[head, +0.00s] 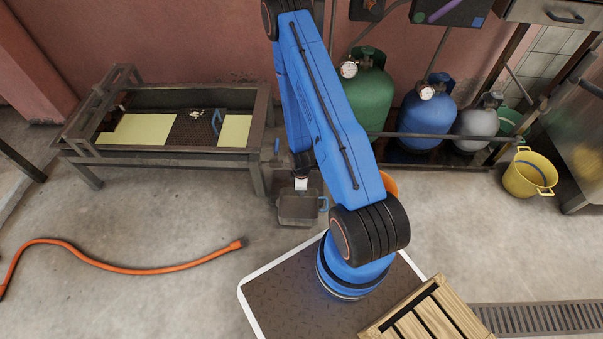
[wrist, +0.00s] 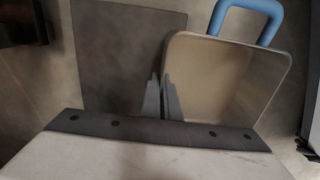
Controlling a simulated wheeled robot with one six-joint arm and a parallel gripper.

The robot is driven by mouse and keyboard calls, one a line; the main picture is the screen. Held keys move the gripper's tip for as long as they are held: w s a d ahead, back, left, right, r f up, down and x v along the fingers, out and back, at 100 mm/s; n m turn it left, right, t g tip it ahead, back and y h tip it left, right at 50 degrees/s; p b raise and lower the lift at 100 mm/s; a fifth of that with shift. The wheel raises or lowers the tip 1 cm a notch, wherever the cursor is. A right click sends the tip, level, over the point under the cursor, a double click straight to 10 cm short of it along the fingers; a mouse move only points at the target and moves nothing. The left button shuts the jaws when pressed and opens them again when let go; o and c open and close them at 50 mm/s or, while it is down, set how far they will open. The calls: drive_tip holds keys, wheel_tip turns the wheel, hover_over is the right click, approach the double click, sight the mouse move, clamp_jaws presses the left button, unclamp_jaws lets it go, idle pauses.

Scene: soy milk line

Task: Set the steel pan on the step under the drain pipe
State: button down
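The steel pan (head: 298,209) is an open, square grey pan with a blue handle on its right side in the head view. In the wrist view the pan (wrist: 232,75) shows its pale inside, with the handle at the top. My gripper (head: 301,184) points down at the pan's back wall. In the wrist view its fingers (wrist: 161,97) are close together, one on each side of that wall. A flat dark grey plate, seemingly the step (wrist: 125,50), lies beside the pan. The drain pipe seems to be a short dark piece (head: 277,149) by the trough's right end; it is hard to make out.
A metal-framed trough (head: 180,158) with pale yellow slabs stands behind left. An orange hose (head: 130,268) lies on the floor at left. Gas cylinders (head: 370,95) and a yellow bucket (head: 528,175) stand at right. A wooden crate (head: 430,315) is at the front.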

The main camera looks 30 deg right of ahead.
drive_tip(key=w+d, duration=0.2)
drive_tip(key=w, duration=0.1)
drive_tip(key=w+d, duration=0.3)
drive_tip(key=w, duration=0.1)
drive_tip(key=w+d, duration=0.2)
drive_tip(key=w, duration=0.2)
drive_tip(key=shift+d, duration=0.2)
drive_tip(key=shift+w+d+f, duration=0.15)
drive_tip(key=shift+w+f, duration=0.05)
drive_tip(key=shift+f, duration=0.55)
drive_tip(key=c, duration=2.3)
unclamp_jaws()
drive_tip(key=shift+f, duration=0.1)
drive_tip(key=shift+o, duration=1.4)
